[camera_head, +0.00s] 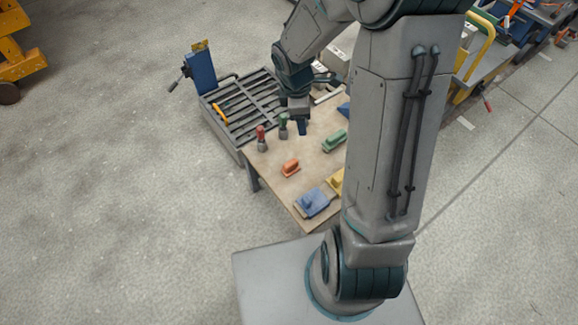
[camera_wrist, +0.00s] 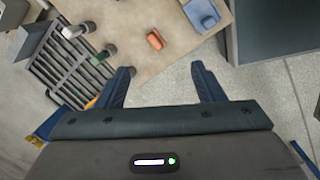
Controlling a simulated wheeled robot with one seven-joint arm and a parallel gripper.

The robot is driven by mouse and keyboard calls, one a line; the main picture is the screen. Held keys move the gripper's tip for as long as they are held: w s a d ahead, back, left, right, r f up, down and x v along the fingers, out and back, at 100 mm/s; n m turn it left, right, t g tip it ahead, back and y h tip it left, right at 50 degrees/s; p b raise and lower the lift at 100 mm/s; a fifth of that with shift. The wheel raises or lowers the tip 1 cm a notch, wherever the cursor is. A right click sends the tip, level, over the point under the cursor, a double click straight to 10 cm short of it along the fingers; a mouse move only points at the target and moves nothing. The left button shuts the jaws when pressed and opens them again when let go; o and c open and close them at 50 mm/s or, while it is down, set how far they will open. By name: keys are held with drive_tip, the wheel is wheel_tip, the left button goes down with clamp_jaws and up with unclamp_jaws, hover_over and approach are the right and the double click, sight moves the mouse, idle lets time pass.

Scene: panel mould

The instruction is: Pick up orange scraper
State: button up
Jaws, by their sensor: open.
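The orange scraper (camera_head: 290,167) lies flat on the tan table (camera_head: 272,182), near its left edge. It also shows as a small orange block near the top middle of the wrist view (camera_wrist: 155,40). My gripper (camera_head: 300,127) hangs over the far part of the table, apart from the scraper. In the wrist view my two dark blue fingers (camera_wrist: 161,70) are spread wide with nothing between them. The scraper appears beyond the fingertips, untouched.
A red-handled tool (camera_head: 262,138) and a green-handled tool (camera_head: 283,127) stand left of my gripper. A green float (camera_head: 335,140), a blue float (camera_head: 312,203) and a yellow float (camera_head: 337,181) lie on the table. A grey slatted rack (camera_head: 240,127) adjoins the table's far left side.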

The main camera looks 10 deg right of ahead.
sight(291, 162)
drive_tip(key=w+f+n+b, duration=0.1)
drive_tip(key=f+n+b, duration=0.1)
drive_tip(key=f, duration=0.6)
drive_tip(key=w+a+f+n+y+b, duration=0.1)
drive_tip(key=f+b, duration=0.3)
drive_tip(key=f, duration=0.5)
drive_tip(key=w+a+f+n+b, duration=0.1)
drive_tip(key=w+f+n+b, duration=0.1)
drive_tip(key=f, duration=0.7)
drive_tip(key=shift+a+f+n+g+b, duration=0.15)
drive_tip(key=shift+n+g+b, duration=0.15)
drive_tip(key=shift+n+b, duration=0.55)
drive_tip(key=shift+w+d+f+b, duration=0.15)
drive_tip(key=shift+f+b, duration=0.3)
drive_tip(key=shift+f, duration=0.6)
drive_tip(key=shift+w+d+f+b, duration=0.15)
drive_tip(key=shift+f+b, duration=0.25)
drive_tip(key=shift+f, duration=0.6)
drive_tip(key=shift+w+d+f+b, duration=0.15)
drive_tip(key=shift+f+b, duration=0.3)
drive_tip(key=shift+f, duration=0.6)
drive_tip(key=shift+r, duration=0.1)
drive_tip(key=c, duration=1.2)
